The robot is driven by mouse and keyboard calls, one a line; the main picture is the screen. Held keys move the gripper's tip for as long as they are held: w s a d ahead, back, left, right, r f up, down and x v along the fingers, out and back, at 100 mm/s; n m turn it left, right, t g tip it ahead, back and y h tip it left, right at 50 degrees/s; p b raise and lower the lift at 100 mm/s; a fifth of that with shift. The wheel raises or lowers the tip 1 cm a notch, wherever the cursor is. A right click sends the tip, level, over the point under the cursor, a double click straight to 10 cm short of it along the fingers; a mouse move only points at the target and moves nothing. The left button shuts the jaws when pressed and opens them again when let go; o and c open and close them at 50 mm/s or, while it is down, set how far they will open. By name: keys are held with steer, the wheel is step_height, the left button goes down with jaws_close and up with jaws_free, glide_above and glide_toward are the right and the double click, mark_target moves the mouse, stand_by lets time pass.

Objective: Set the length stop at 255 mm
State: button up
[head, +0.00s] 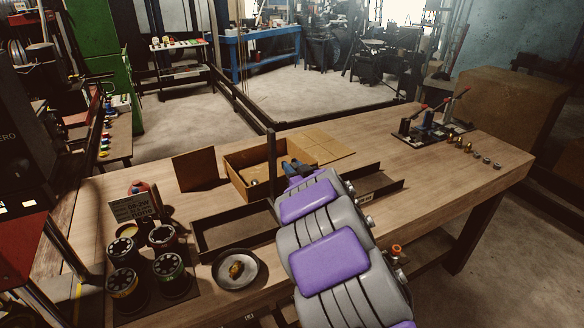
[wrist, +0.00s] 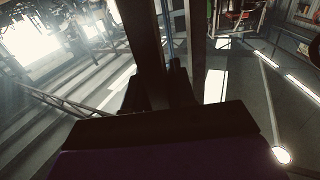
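A long dark trough (head: 235,228) lies along the workbench, and my grey and purple arm hides its middle. Its right part (head: 375,187) shows past the arm, with a small pale label on its front. A thin dark upright post (head: 271,165) rises beside the arm. I cannot make out the length stop or a 255 mm mark. My gripper (head: 294,168) is at the far end of the arm, mostly hidden, near the post and the trough. In the wrist view, dark upright shapes (wrist: 165,85) fill the middle; finger opening and any contact are unclear.
An open cardboard box (head: 238,165) stands behind the trough. Several dark round dies (head: 165,238) and a metal dish (head: 236,269) with a brass piece are at the front left. A lever rack (head: 428,128) and small fittings (head: 467,147) sit at the right. The bench's right middle is clear.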

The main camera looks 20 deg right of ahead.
jaws_close()
steer(key=shift+r+p, duration=0.1)
steer(key=shift+p, duration=0.85)
steer(key=shift+d, duration=0.1)
steer(key=shift+o, duration=2.1)
jaws_free()
steer(key=shift+s, duration=0.1)
